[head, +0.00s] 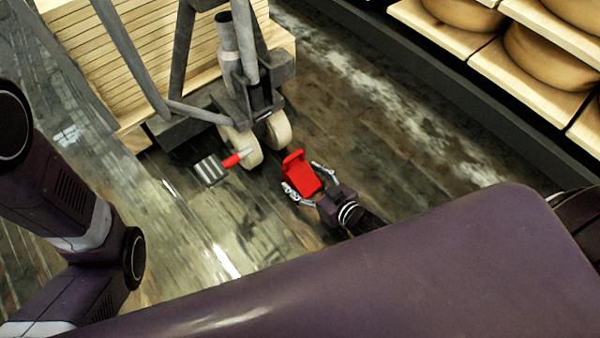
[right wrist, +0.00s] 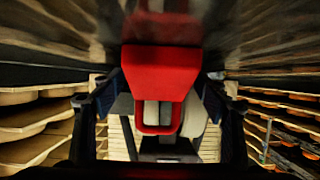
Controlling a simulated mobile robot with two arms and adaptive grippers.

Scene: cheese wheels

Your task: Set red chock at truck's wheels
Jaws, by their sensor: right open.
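The red chock (head: 301,172) is just right of the truck's wheels, with a visible gap of floor between in the head view. My right gripper (head: 308,181) is open, one finger on each side of the chock. In the right wrist view, the chock (right wrist: 160,72) lies between the two dark fingers, and I cannot tell whether they touch it. Whether it rests on the floor is unclear. The truck (head: 230,62) has two pale wheels, a near wheel (head: 243,148) and a far wheel (head: 279,130). My left arm shows at the left; its gripper is out of view.
A red pedal with a grey ribbed plate (head: 210,170) sticks out beside the near wheel. A wooden slatted load (head: 125,55) stands behind the truck's frame. Shelves with cheese wheels (head: 545,55) line the upper right. The dark plank floor (head: 400,140) between is clear.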

